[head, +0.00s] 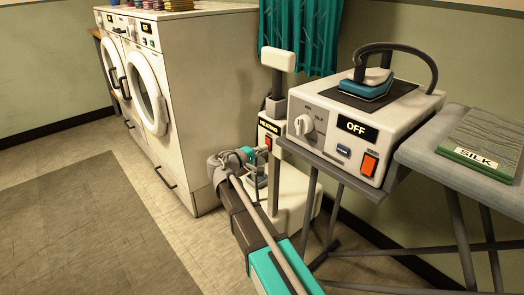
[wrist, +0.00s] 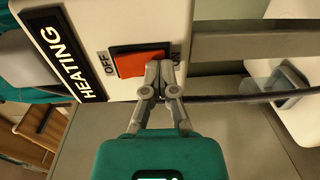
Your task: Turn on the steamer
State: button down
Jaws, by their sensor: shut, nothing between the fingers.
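The steamer is a white unit with a display (head: 269,127) that reads HEATING; its white base (head: 296,207) stands on the floor. In the wrist view the HEATING display (wrist: 64,52) sits beside a red rocker switch (wrist: 130,61) marked OFF on the left and ON on the right. My gripper (wrist: 159,76) is shut and empty, its fingertips at the ON end of the switch, seeming to touch it. The fingertips hide part of the switch and of the ON mark. In the head view my gripper (head: 262,150) is at the front of the steamer.
Right of the steamer, an ironing station (head: 340,112) has its own red switch (head: 369,164) and an OFF display (head: 356,128), with an iron (head: 365,87) on top. A SILK cloth (head: 484,143) lies on an ironing board. White washers (head: 190,90) stand left. The floor at front left is clear.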

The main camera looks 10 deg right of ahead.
jog(key=shift+s, duration=0.15)
jog(key=f+b+v, duration=0.2)
jog(key=v, duration=1.1)
jog(key=shift+a+f, duration=0.25)
jog(key=shift+a, duration=0.15)
jog(key=shift+s+d, duration=0.1)
jog(key=s+d+f+m+g+y+p, duration=0.1)
jog(key=s+d+f+g+y+p, duration=0.15)
jog(key=d, duration=0.35)
jog(key=s+d+f+m+g+y+p, duration=0.2)
jog(key=s+d+f+g, duration=0.15)
jog(key=d, duration=0.25)
jog(key=s+d+f+m+g+y+p, duration=0.25)
jog(key=s+y+p, duration=0.25)
jog(key=s+y, duration=0.65)
notch_tip(320, 180, up, 39)
jog(key=s+h+p, duration=0.1)
jog(key=p, duration=3.7)
jog(key=shift+d+f+m+g, duration=0.2)
jog(key=shift+d+m+g, duration=0.05)
jog(key=shift+m+g, duration=0.1)
